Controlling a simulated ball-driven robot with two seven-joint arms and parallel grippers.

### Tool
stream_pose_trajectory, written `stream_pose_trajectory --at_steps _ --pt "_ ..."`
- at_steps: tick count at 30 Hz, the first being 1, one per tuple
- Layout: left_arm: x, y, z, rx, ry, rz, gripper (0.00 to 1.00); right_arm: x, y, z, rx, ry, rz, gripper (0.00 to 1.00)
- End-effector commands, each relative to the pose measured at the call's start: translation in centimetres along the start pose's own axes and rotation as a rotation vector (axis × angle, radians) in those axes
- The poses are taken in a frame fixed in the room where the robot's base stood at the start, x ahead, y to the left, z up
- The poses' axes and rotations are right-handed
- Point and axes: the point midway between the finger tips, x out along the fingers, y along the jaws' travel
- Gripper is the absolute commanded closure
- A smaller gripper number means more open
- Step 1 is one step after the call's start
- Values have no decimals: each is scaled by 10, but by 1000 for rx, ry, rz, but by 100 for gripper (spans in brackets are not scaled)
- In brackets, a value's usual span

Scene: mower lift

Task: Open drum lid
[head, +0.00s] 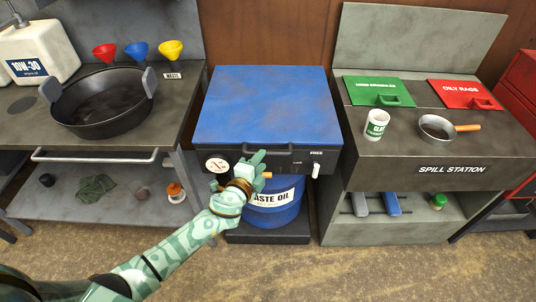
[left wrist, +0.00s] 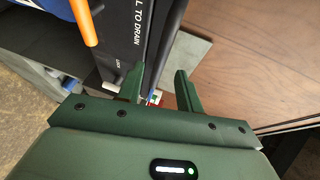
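The drum lid (head: 265,105) is a broad, flat blue cover with a dark front face, and it lies shut over the blue waste oil drum (head: 284,214). A black handle bar (head: 285,149) runs along its front edge. My left gripper (head: 256,163) is just in front of the lid's front edge, near the left part of the bar. In the left wrist view its two green fingers (left wrist: 159,80) are apart, beside a dark panel (left wrist: 136,38) with white lettering. I cannot tell whether they touch it. My right gripper is in neither view.
A round gauge (head: 217,165) and an orange lever (head: 267,175) are close to my left gripper. The left bench holds a black pan (head: 102,108) and funnels. The spill station (head: 450,160) at right holds a white cup (head: 376,123) and a small pan (head: 436,128).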

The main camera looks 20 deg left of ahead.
Motion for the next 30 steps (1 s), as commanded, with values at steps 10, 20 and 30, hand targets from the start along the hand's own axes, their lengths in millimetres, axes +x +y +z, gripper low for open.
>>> stream_pose_trajectory --at_steps 10,20,30 --pt "51 2 0 -1 0 0 64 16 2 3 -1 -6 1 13" --pt "54 0 0 -1 0 1 67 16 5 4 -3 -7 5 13" --pt "53 -2 0 -2 -1 3 100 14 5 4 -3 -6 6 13"
